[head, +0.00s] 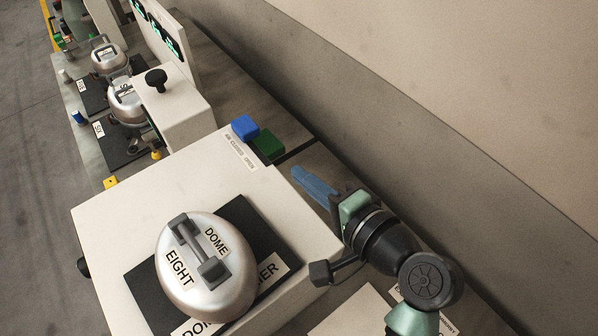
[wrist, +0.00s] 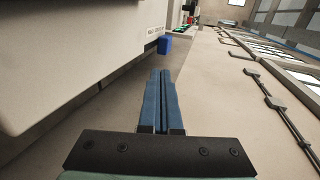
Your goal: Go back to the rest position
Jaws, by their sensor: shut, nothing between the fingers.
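My gripper (head: 298,174) is at the right of centre in the head view, with its blue fingers pointing up and left. They are over the right side of the white cabinet's top or just beyond it; I cannot tell which. In the wrist view the gripper (wrist: 161,74) shows its two long blue fingers together, side by side, with nothing between them.
A silver dome marked EIGHT (head: 205,262) sits on a black mat (head: 240,212) on the white cabinet (head: 115,217). A blue block (head: 245,127) and a green block (head: 268,145) are near the fingers. A plain wall (head: 470,95) runs along the right.

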